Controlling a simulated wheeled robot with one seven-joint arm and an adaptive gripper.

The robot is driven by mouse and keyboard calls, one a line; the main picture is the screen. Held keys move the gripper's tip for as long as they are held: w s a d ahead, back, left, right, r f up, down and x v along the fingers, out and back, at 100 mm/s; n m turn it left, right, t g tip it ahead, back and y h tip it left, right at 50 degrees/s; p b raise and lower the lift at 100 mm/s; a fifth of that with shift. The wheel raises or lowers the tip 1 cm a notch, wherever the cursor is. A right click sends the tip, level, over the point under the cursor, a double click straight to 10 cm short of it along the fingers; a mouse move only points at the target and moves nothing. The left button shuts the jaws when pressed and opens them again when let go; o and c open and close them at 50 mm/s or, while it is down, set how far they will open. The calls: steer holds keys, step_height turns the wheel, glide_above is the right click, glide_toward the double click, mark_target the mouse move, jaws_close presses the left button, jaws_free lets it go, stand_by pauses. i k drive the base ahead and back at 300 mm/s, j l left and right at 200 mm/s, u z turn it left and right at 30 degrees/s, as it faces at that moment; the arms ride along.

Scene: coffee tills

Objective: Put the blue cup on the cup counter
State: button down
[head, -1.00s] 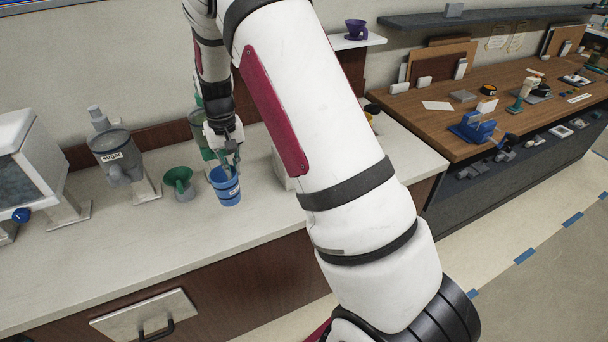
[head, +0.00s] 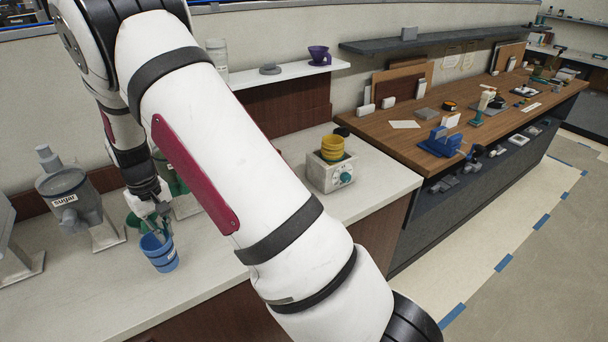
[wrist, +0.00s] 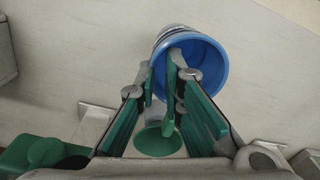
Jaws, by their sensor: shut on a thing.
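The blue cup (head: 159,254) is upright in the head view, at the lower left over the pale counter (head: 85,305). I cannot tell whether its base touches the counter. My gripper (head: 152,212) is shut on the cup's rim from above. In the wrist view, the cup (wrist: 213,62) shows its open mouth, with my gripper's green fingertips (wrist: 163,72) pinching its near wall. A green funnel-shaped piece (head: 132,224) stands just behind the cup, partly hidden. No label in view marks a cup counter.
A grey sugar dispenser (head: 70,200) stands left of the cup. A purple cup (head: 319,55) sits on a wall shelf. The wooden counter (head: 385,138) at right holds a blue tool and other items.

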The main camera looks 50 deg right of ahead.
mark_target(367, 165)
steer(key=l+u, duration=0.1)
steer(key=u, duration=0.4)
steer(key=k+u, duration=0.15)
steer(key=u, duration=0.3)
steer(key=k+l+u, duration=0.1)
steer(key=u, duration=0.4)
steer(key=k+l+u, duration=0.2)
steer(key=k+u, duration=0.15)
steer(key=u, duration=0.15)
steer(key=k+u, duration=0.5)
steer(key=k+l+z, duration=0.15)
steer(key=k+z, duration=0.15)
steer(key=k+l+z, duration=0.1)
steer(key=z, duration=1.25)
steer(key=k+l, duration=0.05)
steer(key=l, duration=0.05)
